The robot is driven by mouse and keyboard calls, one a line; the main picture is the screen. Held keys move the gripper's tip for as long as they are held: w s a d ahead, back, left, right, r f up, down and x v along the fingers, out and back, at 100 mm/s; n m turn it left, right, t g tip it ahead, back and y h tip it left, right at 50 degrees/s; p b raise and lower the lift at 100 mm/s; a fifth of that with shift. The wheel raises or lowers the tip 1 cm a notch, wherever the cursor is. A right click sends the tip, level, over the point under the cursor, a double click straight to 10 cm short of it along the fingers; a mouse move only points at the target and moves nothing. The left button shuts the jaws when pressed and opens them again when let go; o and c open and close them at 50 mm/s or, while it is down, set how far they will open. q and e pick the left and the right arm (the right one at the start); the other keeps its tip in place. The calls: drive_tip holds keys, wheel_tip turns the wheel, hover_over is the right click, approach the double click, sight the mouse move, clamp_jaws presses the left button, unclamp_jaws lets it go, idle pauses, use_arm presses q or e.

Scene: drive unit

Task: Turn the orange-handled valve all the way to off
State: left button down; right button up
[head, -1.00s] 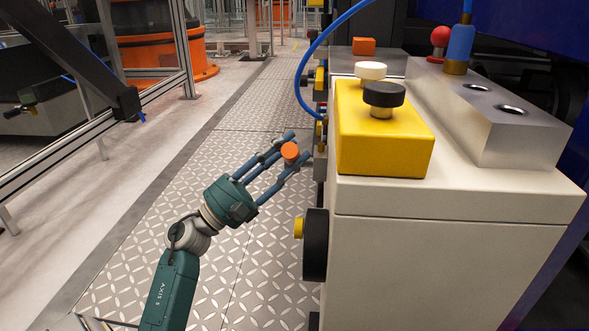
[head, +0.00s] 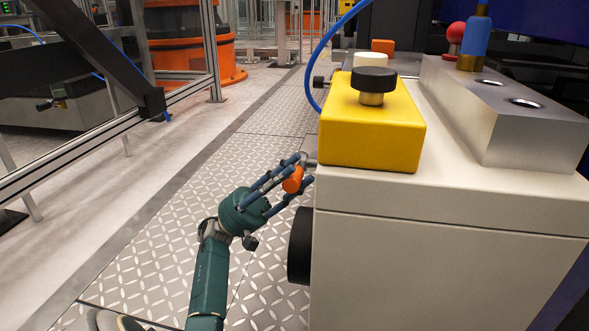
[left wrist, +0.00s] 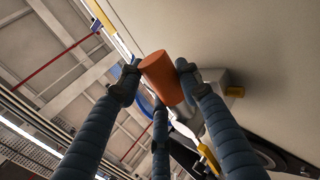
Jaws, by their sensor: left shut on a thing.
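The orange valve handle (head: 292,180) sticks out from the left side of the cream cabinet, below the yellow box. My left gripper (head: 296,178) has its blue-grey fingers around the handle and is shut on it. In the left wrist view the orange handle (left wrist: 162,76) sits between the fingers, with a grey valve body (left wrist: 213,77) behind it. The fingers hide part of the handle, and any off mark cannot be seen. My right gripper is not in view.
The cream cabinet (head: 440,260) fills the right side. On it stand a yellow box (head: 370,135) with a black knob (head: 374,79) and a metal block (head: 505,120). A black round part (head: 300,245) juts out below the handle. The tread-plate floor (head: 180,240) is clear.

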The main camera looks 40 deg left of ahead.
use_arm(q)
drive_tip(key=shift+m+g+h, duration=0.3)
drive_tip(key=shift+m+g, duration=0.1)
drive_tip(key=shift+m, duration=0.1)
drive_tip(key=c, duration=1.1)
unclamp_jaws()
drive_tip(key=shift+f, duration=0.1)
drive_tip(key=shift+v, duration=6)
